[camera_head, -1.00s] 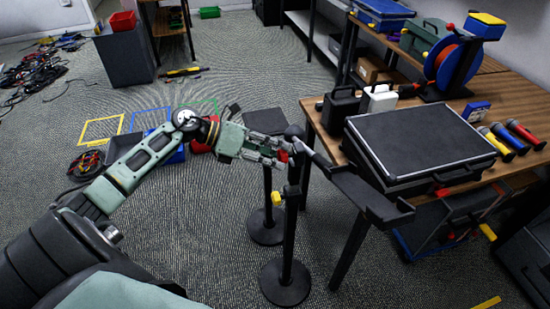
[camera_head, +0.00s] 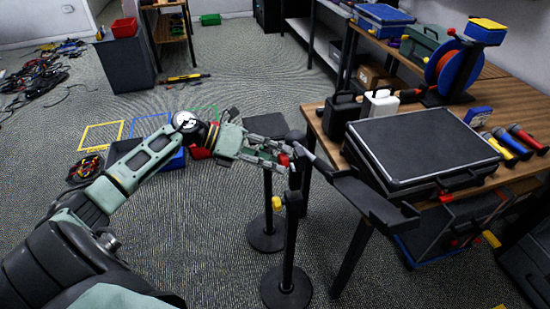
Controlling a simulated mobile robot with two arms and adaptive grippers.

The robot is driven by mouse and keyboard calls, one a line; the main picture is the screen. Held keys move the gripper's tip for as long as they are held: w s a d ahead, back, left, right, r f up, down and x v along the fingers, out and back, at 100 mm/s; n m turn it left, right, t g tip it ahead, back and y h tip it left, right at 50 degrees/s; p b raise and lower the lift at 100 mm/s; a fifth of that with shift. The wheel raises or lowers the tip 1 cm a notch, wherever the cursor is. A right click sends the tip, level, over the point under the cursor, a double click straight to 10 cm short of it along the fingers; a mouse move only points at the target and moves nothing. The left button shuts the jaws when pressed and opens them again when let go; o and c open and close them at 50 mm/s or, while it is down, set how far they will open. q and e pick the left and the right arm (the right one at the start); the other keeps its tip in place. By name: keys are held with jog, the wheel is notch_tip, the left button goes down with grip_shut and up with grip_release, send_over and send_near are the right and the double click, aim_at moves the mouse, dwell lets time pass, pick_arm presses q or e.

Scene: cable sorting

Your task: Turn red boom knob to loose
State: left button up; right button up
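The red boom knob (camera_head: 284,160) is a small red piece near the top of a black stand (camera_head: 289,240). A dark boom (camera_head: 345,182) runs from the stand's top toward the lower right. My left gripper (camera_head: 282,158) reaches in from the left at the knob. Its fingers lie on either side of the knob and appear closed on it, hiding part of it. The knob's turn position cannot be read. A yellow knob (camera_head: 277,203) sits lower on the stand area. My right gripper is not in view.
A second stand base (camera_head: 266,233) is just behind.

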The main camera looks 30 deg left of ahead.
pick_arm(q)
jog(key=shift+o, duration=0.3)
jog(key=shift+w+a, duration=0.1)
jog(key=shift+a, duration=0.05)
jog(key=v, duration=1.2)
